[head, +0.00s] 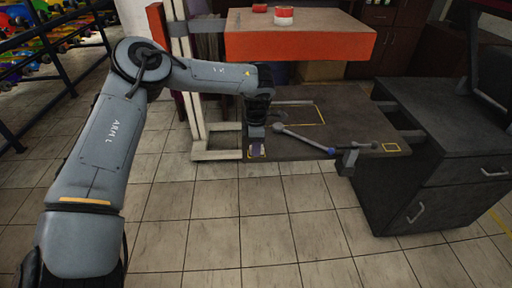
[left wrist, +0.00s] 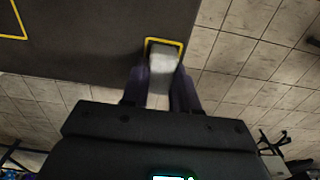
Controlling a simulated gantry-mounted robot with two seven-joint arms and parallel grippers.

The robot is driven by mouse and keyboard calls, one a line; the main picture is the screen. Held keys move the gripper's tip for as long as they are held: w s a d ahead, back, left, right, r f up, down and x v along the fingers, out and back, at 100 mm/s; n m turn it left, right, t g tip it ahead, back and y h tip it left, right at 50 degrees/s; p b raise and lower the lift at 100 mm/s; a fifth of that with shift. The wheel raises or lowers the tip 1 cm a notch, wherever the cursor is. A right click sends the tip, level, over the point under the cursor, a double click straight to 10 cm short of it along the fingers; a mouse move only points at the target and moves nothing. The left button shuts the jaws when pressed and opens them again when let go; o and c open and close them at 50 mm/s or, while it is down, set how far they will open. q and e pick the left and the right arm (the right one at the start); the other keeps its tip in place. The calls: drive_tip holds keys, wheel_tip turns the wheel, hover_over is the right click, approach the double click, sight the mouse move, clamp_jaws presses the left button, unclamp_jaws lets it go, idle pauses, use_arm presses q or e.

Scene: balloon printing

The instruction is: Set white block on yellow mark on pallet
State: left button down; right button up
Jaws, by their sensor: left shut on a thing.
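My left gripper (head: 257,148) points down at the front left corner of the dark pallet (head: 355,112). In the left wrist view its two dark fingers (left wrist: 161,88) are shut on the white block (left wrist: 163,61), one on each side. The block is over the yellow mark (left wrist: 150,41), whose outline shows around its far end and sides. I cannot tell if the block touches the pallet. In the head view the gripper mostly hides the block and this mark. My right gripper is not in view.
A grey rod with a blue joint (head: 331,150) lies across the pallet, right of my gripper. Another small yellow outline (head: 391,147) is at the pallet's right corner. An orange-sided table (head: 300,46) stands behind, and a dark cabinet (head: 445,150) at right. Tiled floor is clear in front.

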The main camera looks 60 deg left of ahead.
use_arm(q)
drive_tip(key=shift+f, duration=0.15)
drive_tip(key=c, duration=0.9)
unclamp_jaws()
drive_tip(key=shift+o, duration=0.2)
wheel_tip(320, 180, up, 12)
drive_tip(key=p, duration=0.4)
drive_tip(key=shift+r, duration=0.2)
